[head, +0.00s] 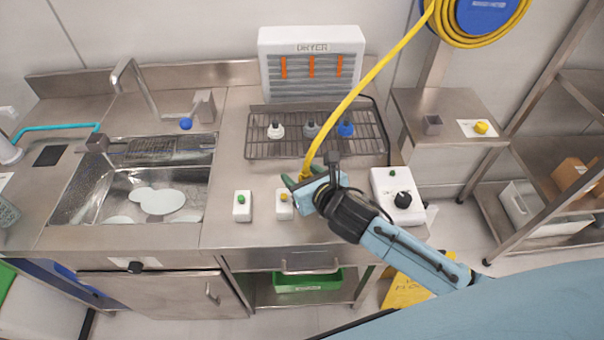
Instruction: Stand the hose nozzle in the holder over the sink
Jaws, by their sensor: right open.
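The yellow hose (357,92) runs down from the reel at top right and ends at my right gripper (296,184). Its nozzle end is mostly hidden by the gripper, so I cannot tell whether it touches the fingers. The right gripper is open above the counter, in front of the wire rack. A small grey box-shaped holder (97,143) is at the sink's back left corner. Another grey box (204,102) stands behind the sink's right corner. The sink (90,204) holds several white plates. My left gripper is not in view.
Small boxes with green (241,207) and yellow (284,206) buttons sit near the gripper. A control box with a black knob (402,199) is at right. Counter between sink and rack is clear.

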